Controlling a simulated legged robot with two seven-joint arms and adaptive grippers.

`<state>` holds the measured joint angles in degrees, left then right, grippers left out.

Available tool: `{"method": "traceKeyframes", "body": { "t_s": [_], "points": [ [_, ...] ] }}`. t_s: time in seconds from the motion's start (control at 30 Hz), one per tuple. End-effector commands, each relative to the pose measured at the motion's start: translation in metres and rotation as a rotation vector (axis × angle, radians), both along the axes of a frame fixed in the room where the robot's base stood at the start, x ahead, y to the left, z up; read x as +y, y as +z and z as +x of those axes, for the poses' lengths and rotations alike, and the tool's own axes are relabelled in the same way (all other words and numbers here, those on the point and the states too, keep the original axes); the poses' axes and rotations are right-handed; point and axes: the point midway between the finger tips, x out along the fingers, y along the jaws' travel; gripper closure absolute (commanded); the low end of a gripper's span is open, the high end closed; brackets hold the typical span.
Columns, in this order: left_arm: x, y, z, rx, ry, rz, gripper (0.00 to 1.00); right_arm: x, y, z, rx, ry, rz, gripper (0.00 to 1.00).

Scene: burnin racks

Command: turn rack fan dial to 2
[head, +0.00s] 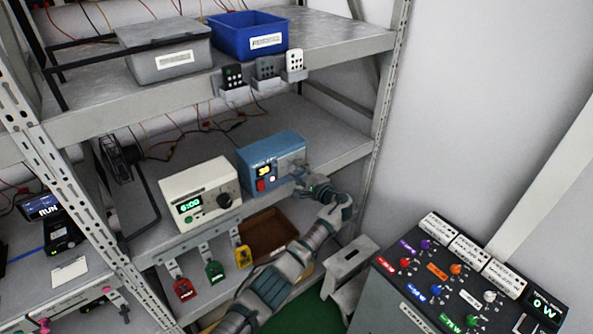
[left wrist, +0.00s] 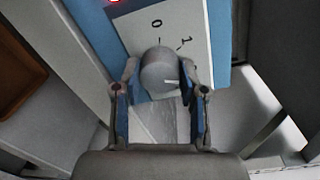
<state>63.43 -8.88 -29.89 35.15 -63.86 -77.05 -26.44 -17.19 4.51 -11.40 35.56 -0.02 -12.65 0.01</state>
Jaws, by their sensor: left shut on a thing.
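The fan dial (left wrist: 158,72) is a round grey knob on the white faceplate of a blue box (head: 272,150) on the middle shelf. My left gripper (left wrist: 160,88) is shut on the dial, one finger on each side. The dial's short white mark points right in the left wrist view. The printed 0 (left wrist: 156,23) and 1 (left wrist: 187,40) show above the knob; no 2 is visible, and the right finger covers part of the plate. In the head view, my left gripper (head: 300,178) is at the box's right front and hides the dial.
A cream box (head: 200,194) with a green display and black knob stands left of the blue box. Red, green and yellow tags (head: 214,271) hang below. A brown tray (head: 266,236) sits lower. A dark control panel (head: 450,283) with coloured knobs stands right.

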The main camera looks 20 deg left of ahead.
Motion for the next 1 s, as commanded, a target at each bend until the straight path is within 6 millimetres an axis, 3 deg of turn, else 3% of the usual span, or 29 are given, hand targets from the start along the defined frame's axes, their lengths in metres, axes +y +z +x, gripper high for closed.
{"method": "traceKeyframes", "body": {
  "t_s": [0.5,0.53,0.6,1.0],
  "points": [
    [-0.0059,-0.0050,0.0004,0.023,-0.013,0.007,0.93,0.0003,0.0007,0.0001,-0.001,0.001,0.001,0.60],
    [-0.0059,-0.0050,0.0003,0.023,-0.013,0.007,0.53,0.0003,0.0007,0.0001,-0.001,0.001,0.001,0.60],
    [-0.0056,-0.0050,0.0002,0.023,-0.012,0.007,0.36,0.0005,0.0007,-0.0001,-0.001,0.001,0.001,0.60],
    [-0.0033,-0.0031,-0.0040,0.018,-0.004,0.006,0.33,-0.0030,0.0011,-0.0010,-0.002,0.002,-0.004,0.60]
  ]
}}
